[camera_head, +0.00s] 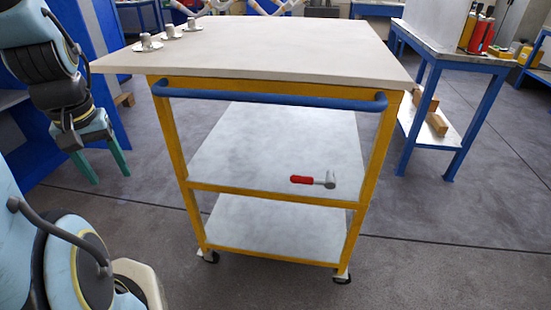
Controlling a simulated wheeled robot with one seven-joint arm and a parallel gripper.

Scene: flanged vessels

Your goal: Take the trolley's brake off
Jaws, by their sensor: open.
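The trolley has a yellow frame (176,135), a pale top (270,45), two lower shelves and a blue push bar (270,97) across its near side. A red-handled lever (303,180) with a grey metal head shows at the near edge of the middle shelf, right of centre. It lies level, its red grip to the left. I cannot tell whether it is fixed to the frame. Small casters (342,279) show at the near feet. My gripper (110,176) is left of the trolley, pointing down, its green fingers apart and empty, well away from the lever.
Several small flanged metal vessels (169,31) stand at the top's far left. A blue-legged bench (468,65) with red bottles stands at the right. Blue panels are behind my arm. The floor in front of the trolley is clear.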

